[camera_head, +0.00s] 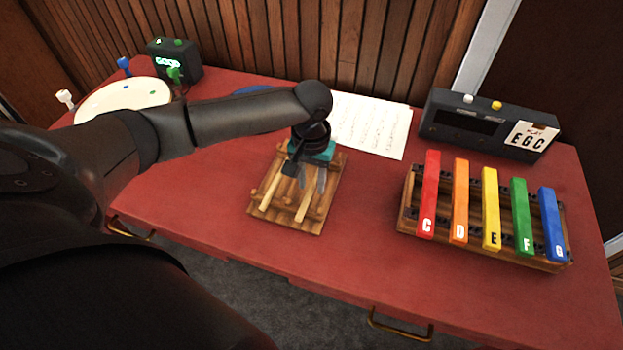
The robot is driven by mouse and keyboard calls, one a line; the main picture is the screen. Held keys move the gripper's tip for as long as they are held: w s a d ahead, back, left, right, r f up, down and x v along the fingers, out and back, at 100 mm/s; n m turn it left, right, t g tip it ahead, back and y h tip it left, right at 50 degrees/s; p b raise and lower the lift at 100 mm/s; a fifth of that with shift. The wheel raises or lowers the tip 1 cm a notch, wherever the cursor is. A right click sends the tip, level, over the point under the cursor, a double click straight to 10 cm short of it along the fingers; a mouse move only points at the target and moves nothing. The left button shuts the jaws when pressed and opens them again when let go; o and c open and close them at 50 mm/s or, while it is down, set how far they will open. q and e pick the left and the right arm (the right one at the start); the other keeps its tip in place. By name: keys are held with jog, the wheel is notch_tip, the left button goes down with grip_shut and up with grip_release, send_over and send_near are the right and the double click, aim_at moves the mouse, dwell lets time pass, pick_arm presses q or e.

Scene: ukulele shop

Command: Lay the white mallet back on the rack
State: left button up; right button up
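The wooden rack (320,226) stands on the red table left of the middle. Two pale wooden sticks, one on the left (271,191) and one nearer the middle (304,206), lie along it. Their far ends are hidden by my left gripper, and I cannot pick out a white mallet head. My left gripper (312,183) points down over the rack. Its two grey fingers are apart, with the middle stick's upper part near the gap; I see no grip on it. A teal block (322,152) shows behind the gripper. My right gripper is not in view.
Colored chime bars on a wooden frame (408,215) stand at the right. A dark box with an EGC card (478,122) is behind them. Paper sheets (375,127), a cream disc with colored pegs (115,95) and a GOOD display box (172,62) are at the back.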

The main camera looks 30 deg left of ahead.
pick_arm(q)
jog(key=shift+o, duration=0.8)
notch_tip(320, 180, up, 15)
jog(key=p, duration=0.4)
jog(key=shift+r, duration=0.15)
jog(key=shift+s, duration=0.1)
